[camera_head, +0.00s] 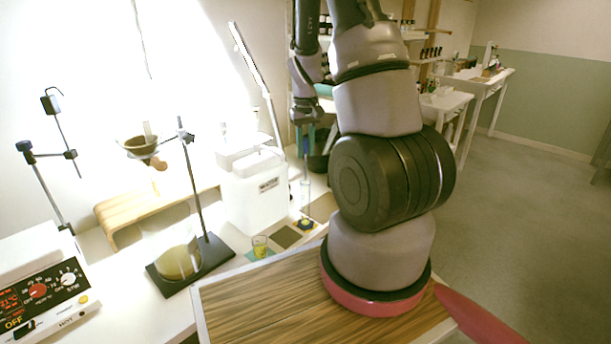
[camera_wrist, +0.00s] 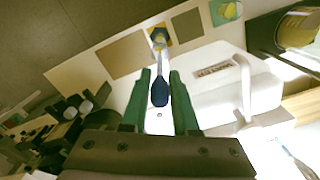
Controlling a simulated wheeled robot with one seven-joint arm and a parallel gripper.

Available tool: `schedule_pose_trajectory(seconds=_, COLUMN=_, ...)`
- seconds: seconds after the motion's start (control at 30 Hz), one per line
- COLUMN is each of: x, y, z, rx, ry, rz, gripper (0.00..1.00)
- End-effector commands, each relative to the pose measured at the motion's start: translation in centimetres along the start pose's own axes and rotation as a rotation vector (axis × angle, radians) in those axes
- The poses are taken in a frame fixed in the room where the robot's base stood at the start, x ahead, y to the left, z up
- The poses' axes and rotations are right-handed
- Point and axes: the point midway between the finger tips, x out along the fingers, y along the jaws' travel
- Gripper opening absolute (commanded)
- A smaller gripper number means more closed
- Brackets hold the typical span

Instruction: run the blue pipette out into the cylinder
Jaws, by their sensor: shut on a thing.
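My gripper (camera_head: 304,143) hangs over the table, pointing down, in the head view. In the wrist view its green fingers (camera_wrist: 161,95) are shut on the blue bulb of the pipette (camera_wrist: 160,92). In the head view the pipette's thin stem (camera_head: 306,166) points down, close to upright. The clear narrow cylinder (camera_head: 305,192) stands below it on a small mat, with yellow at its foot. It also shows in the wrist view (camera_wrist: 158,40) beyond the bulb. The tip's exact place, inside or just above the cylinder's mouth, cannot be told.
A small glass with yellow liquid (camera_head: 260,246) stands on a green mat at the front left of the cylinder. A white container (camera_head: 254,190) stands close on the left. A stand with a flask (camera_head: 180,262) is farther left. Bare brown mats (camera_head: 286,237) lie nearby.

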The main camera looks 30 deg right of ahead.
Motion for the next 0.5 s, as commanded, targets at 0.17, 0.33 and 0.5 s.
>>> schedule_pose_trajectory(seconds=0.17, x=0.00, y=0.00, z=0.00, rx=0.000, ry=0.000, rz=0.000, gripper=0.15)
schedule_pose_trajectory(seconds=0.33, x=0.00, y=0.00, z=0.00, rx=0.000, ry=0.000, rz=0.000, gripper=0.15)
schedule_pose_trajectory(seconds=0.5, x=0.00, y=0.00, z=0.00, rx=0.000, ry=0.000, rz=0.000, gripper=0.15)
